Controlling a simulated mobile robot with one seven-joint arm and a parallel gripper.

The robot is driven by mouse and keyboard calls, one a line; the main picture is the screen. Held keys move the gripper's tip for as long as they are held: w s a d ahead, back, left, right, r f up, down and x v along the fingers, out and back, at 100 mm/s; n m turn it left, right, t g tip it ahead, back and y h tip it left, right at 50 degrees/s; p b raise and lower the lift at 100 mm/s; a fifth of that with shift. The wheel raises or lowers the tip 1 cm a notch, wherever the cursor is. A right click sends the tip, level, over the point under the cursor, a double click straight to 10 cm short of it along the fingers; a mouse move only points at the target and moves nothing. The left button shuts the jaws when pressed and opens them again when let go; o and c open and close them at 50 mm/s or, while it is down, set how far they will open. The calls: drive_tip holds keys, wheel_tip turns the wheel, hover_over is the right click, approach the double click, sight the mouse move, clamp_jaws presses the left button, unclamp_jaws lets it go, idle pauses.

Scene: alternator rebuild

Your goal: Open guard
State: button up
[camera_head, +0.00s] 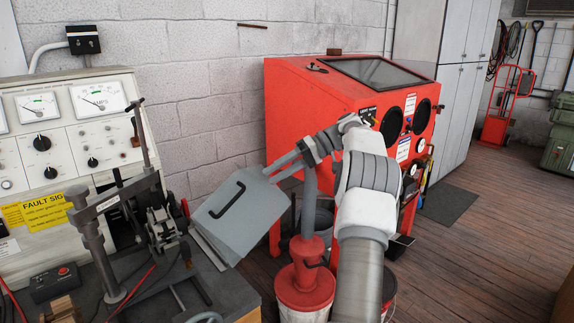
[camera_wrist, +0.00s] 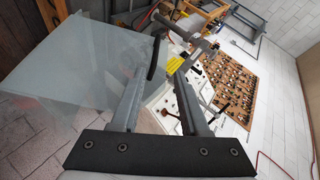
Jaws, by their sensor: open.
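The guard (camera_head: 222,212) is a grey flat panel with a black bar handle, standing tilted at the right end of the test bench in the head view. In the wrist view the guard (camera_wrist: 85,65) looks translucent and fills the upper left, with its black handle (camera_wrist: 153,58) near the tip of my left finger. My gripper (camera_head: 272,172) is at the guard's upper right edge in the head view. In the wrist view my gripper (camera_wrist: 163,75) is open, its two fingers apart with nothing clasped between them. I cannot tell whether a finger touches the handle.
The test bench panel (camera_head: 72,135) with meters and a clamp fixture (camera_head: 155,215) stand left of the guard. A red blast cabinet (camera_head: 310,110) stands behind my arm. A red-topped bucket (camera_head: 305,285) is beside my arm.

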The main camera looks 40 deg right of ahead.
drive_tip(key=shift+p+v, duration=0.3)
drive_tip(key=shift+v, duration=1.35)
